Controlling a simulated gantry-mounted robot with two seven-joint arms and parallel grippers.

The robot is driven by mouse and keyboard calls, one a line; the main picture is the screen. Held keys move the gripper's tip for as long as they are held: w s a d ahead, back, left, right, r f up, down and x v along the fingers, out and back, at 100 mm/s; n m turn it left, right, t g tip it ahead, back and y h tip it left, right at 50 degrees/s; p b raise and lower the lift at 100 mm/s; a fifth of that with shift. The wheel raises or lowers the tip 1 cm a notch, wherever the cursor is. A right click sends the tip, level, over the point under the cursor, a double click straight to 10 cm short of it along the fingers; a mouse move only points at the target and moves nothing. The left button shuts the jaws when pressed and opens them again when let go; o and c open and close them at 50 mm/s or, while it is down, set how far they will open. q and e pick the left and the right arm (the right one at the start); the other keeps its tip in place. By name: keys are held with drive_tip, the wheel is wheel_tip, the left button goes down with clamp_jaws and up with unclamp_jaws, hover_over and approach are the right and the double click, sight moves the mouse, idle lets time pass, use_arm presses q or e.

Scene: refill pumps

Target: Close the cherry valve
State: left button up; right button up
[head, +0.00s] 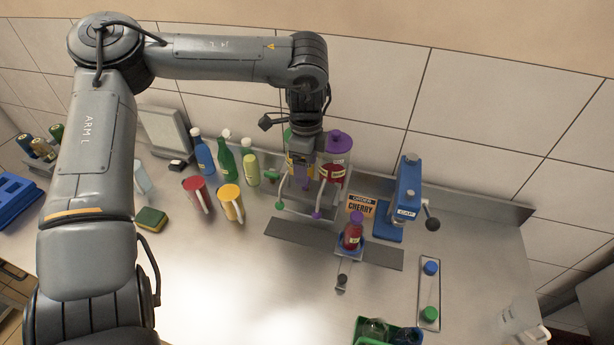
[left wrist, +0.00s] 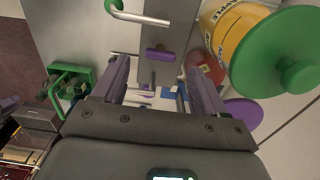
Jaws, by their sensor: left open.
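The cherry dispenser (head: 338,152) has a purple lid and a red label and stands at the back wall. A lever with a purple knob (head: 317,214) sticks out below it; a purple T-shaped handle (left wrist: 160,53) shows in the left wrist view. My left gripper (head: 303,182) is open in front of the dispensers. In the left wrist view its fingers (left wrist: 156,68) straddle the line to the purple handle; I cannot tell whether they touch it. A red bottle (head: 352,232) stands below and right, by the CHERRY order sign (head: 361,205). My right gripper is out of view.
A green-lidded dispenser (left wrist: 245,52) stands close beside, with its green-knobbed lever (head: 279,205). A blue capping press (head: 408,190) stands at the right. Red (head: 197,193) and yellow (head: 231,203) jugs stand at the left.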

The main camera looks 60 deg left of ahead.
use_arm(q)
drive_tip(key=shift+f, duration=2.1)
drive_tip(key=shift+c, duration=0.4)
drive_tip(key=c, duration=1)
